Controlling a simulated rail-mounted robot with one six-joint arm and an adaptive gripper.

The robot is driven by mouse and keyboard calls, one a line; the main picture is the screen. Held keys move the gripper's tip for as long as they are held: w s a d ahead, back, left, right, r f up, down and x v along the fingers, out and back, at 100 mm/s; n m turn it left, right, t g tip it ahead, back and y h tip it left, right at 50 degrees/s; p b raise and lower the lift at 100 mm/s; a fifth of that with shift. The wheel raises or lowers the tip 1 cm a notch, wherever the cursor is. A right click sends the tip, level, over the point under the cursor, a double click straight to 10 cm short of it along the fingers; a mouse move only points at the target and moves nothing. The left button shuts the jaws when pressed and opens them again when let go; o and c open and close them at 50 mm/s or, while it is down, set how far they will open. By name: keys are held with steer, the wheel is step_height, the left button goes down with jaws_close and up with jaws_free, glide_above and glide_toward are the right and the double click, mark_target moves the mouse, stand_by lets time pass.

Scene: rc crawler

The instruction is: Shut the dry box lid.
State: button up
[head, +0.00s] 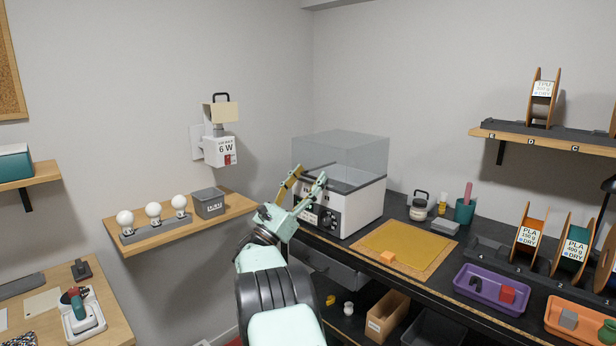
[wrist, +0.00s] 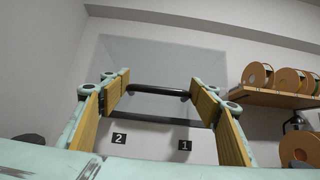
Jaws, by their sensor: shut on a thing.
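The dry box (head: 352,209) is a white box with a dark dial on its front, on the dark bench by the corner. Its clear lid (head: 345,150) rises above the white body; I cannot tell its exact tilt. The lid also shows as a clear panel in the wrist view (wrist: 160,62). My gripper (head: 308,175) is at the box's left front. In the wrist view my gripper (wrist: 157,92) has its yellow-padded fingers at either end of a black bar (wrist: 158,90), the lid's handle, and is shut on it.
A yellow mat (head: 400,247) with an orange block lies right of the box. A shelf with bulbs and a grey bin (head: 208,203) is at left. A wall box marked 6 W (head: 220,151) hangs behind. Spools and a purple tray (head: 491,288) stand further right.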

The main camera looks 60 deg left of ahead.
steer(key=shift+w+d+f, duration=0.1)
steer(key=shift+w+f, duration=0.2)
steer(key=shift+f, duration=0.6)
steer(key=o, duration=0.8)
steer(key=shift+w, duration=0.2)
steer(key=shift+r, duration=0.35)
steer(key=shift+s+r, duration=0.1)
steer(key=shift+s, duration=0.2)
steer(key=v, duration=1.2)
